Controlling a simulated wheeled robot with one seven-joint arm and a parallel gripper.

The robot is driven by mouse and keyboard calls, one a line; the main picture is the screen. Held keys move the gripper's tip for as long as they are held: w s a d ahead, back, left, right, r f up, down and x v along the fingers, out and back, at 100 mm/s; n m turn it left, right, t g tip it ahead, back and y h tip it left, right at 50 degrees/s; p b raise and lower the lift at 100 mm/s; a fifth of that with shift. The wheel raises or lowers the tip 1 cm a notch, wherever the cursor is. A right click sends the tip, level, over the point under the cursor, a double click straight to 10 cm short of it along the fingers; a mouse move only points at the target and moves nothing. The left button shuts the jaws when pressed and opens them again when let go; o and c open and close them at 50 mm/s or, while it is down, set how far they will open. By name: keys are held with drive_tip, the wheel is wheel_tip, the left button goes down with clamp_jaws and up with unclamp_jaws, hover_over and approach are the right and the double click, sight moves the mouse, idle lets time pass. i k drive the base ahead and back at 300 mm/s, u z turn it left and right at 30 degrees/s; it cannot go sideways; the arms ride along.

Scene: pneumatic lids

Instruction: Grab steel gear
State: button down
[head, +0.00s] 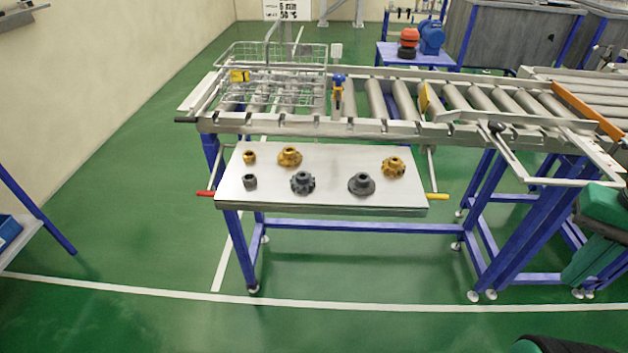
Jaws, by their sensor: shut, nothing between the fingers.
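Three dark grey steel-coloured parts lie along the front of a pale work plate (333,165). The toothed steel gear (303,183) is in the middle of the plate. To its right is a dark round flanged part (361,184) with a raised hub, its teeth unclear. To its left is a small dark collar (250,182). Brass-coloured parts lie on the same plate: a small collar (249,157), a gear-like part (290,156) and a toothed gear (393,167). All lie apart from each other. My gripper is not in view.
Behind the plate runs a roller conveyor (405,100) with a wire basket (270,70) at its left. A red handle (205,193) and a yellow handle (437,196) project from the plate's sides. A blue-legged shelf (30,238) stands far left.

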sight(304, 182)
drive_tip(key=u, duration=0.9)
drive_tip(key=k, duration=1.7)
drive_tip(key=z, duration=0.75)
drive_tip(key=i, duration=1.05)
